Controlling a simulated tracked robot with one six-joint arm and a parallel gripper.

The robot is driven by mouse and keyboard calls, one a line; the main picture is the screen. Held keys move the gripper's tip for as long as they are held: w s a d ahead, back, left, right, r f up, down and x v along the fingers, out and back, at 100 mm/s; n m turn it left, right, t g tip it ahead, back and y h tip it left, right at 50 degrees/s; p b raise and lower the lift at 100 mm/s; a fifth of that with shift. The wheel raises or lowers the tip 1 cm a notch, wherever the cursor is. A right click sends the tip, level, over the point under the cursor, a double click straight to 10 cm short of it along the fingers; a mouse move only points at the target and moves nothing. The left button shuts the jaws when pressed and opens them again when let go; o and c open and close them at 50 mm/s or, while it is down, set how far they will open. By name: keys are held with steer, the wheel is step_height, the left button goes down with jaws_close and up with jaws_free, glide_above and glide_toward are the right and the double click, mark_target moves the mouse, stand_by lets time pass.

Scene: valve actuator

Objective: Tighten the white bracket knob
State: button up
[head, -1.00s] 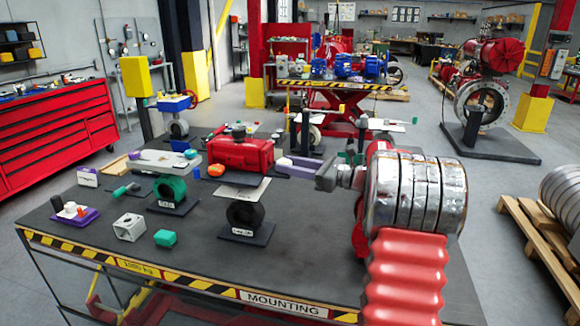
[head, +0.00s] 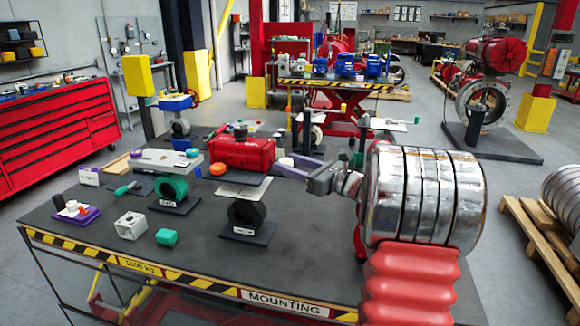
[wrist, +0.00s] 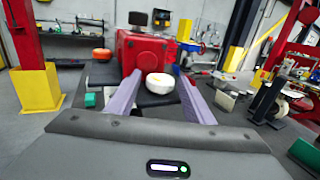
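The white bracket knob (wrist: 160,83), a rounded white cap with a reddish mark on top, sits in front of the red actuator body (wrist: 142,50) in the wrist view. In the head view the knob (head: 286,162) is small, at the right end of the red actuator (head: 241,153). My gripper (wrist: 158,74) has two purple fingers, spread apart on either side of the knob. The right finger looks very close to it; I cannot tell whether it touches. In the head view my gripper (head: 291,164) reaches in from the right, and its far finger is partly hidden.
An orange knob (head: 217,169) lies left of the actuator. A green valve (head: 172,188) on a stand and a black valve ring (head: 246,213) stand on the dark table (head: 200,265).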

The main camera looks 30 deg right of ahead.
steer(key=shift+o, duration=0.5)
steer(key=shift+f, duration=0.1)
steer(key=shift+s+d, duration=0.2)
steer(key=shift+s, duration=0.3)
steer(key=v, duration=1.2)
steer(key=shift+s, duration=0.35)
steer(key=shift+d, duration=0.1)
steer(key=w+d+n+g+y, duration=0.3)
steer(key=d+n+y, duration=0.1)
steer(key=d+y, duration=0.1)
steer(key=shift+d+y, duration=0.15)
steer(key=shift+y, duration=0.35)
